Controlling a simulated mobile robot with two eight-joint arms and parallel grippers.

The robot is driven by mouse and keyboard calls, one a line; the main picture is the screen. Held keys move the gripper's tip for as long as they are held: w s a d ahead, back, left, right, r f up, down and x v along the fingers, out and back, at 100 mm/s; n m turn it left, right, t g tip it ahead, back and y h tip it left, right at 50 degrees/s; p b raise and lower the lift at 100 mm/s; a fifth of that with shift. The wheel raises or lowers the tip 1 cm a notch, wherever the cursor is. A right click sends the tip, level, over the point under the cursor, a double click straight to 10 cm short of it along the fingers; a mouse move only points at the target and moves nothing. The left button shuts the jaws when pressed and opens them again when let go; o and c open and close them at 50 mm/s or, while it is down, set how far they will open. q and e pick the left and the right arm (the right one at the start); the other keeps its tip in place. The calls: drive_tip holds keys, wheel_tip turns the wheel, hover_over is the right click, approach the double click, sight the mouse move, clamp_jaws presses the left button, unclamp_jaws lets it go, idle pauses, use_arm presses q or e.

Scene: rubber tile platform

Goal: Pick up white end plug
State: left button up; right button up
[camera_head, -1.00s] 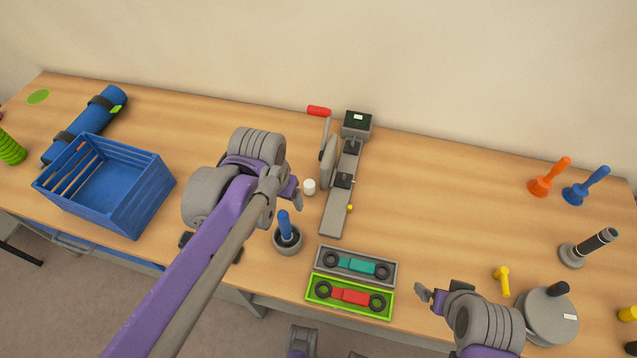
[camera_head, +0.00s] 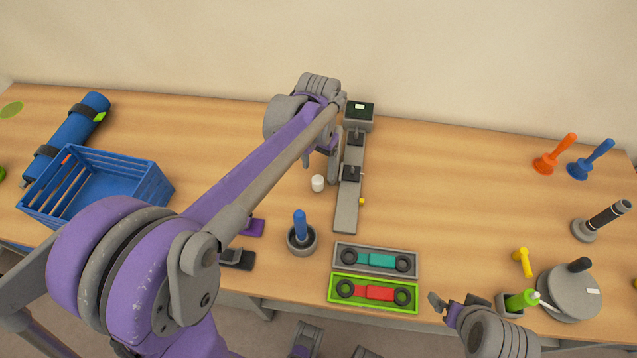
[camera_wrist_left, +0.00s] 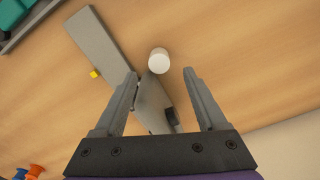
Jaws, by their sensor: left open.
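The white end plug (camera_head: 318,183) is a small white cylinder standing on the wooden table, just left of the long grey fixture (camera_head: 347,205). In the left wrist view the plug (camera_wrist_left: 159,61) lies just beyond and between the tips of my left gripper (camera_wrist_left: 159,74). The gripper is open, with nothing held. In the head view my left gripper (camera_head: 319,158) hangs above and behind the plug, partly hidden by its arm. My right gripper (camera_head: 447,304) is at the table's front edge, away from the plug; its jaw opening is unclear.
A grey lever part (camera_wrist_left: 152,103) of the fixture lies under my left fingers. A grey cup with a blue-handled tool (camera_head: 300,228) stands in front of the plug. Grey and green trays (camera_head: 375,277) lie at the front. A blue crate (camera_head: 105,190) stands left.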

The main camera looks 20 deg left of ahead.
sight(318, 179)
use_arm(q)
wheel_tip(318, 179, down, 6)
drive_tip(key=shift+s+r, duration=0.15)
clamp_jaws()
idle(0.5)
